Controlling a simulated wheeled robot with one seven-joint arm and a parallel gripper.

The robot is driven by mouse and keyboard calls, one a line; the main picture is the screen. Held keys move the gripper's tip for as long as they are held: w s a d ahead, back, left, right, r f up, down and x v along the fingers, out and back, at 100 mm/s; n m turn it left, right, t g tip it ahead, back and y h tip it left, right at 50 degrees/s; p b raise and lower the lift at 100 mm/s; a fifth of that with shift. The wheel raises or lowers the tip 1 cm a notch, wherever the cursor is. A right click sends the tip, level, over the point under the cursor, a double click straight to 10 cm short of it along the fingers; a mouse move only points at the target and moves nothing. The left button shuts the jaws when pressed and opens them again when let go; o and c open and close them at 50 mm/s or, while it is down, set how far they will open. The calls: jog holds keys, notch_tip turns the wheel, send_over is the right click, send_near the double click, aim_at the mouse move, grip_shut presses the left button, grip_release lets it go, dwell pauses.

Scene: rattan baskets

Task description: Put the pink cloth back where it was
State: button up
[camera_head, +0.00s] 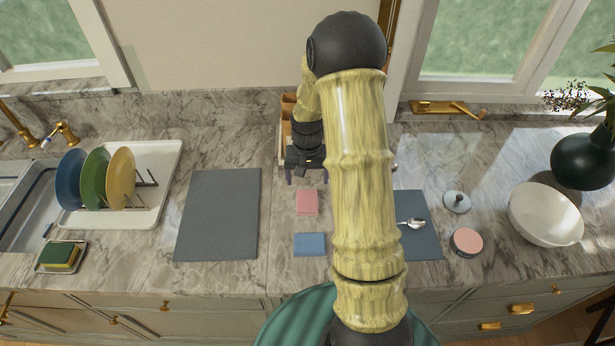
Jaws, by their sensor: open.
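The pink cloth (307,202) lies flat and folded on the marble counter, just above a folded blue cloth (309,244). It lies between a large grey mat on the left and a partly hidden grey mat on the right. My gripper (306,180) is open and empty, pointing down just above the pink cloth's far edge in the picture. Its fingers sit to either side of the cloth's width and do not hold it. My arm hides the counter to the right of the cloth.
A wooden rack (286,125) stands behind my gripper, partly hidden. The left grey mat (218,215) is bare. A spoon (412,223) lies on the right grey mat (419,245). A dish rack with plates (140,205), a white bowl (545,214) and a dark vase (585,160) stand further out.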

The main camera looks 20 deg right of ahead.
jog(key=shift+r, duration=0.5)
jog(key=s+a+r+n+t, duration=0.1)
jog(key=s+a+r+n, duration=0.1)
jog(key=s+a+r, duration=0.3)
jog(key=s+a+r+n+t, duration=0.1)
jog(key=s+a+r, duration=0.4)
jog(key=s, duration=0.5)
jog(key=shift+s+r+n+t, duration=0.35)
jog(key=shift+r+n, duration=0.15)
jog(key=shift+n, duration=0.3)
jog(key=shift+f+b, duration=0.25)
jog(key=shift+b, duration=0.05)
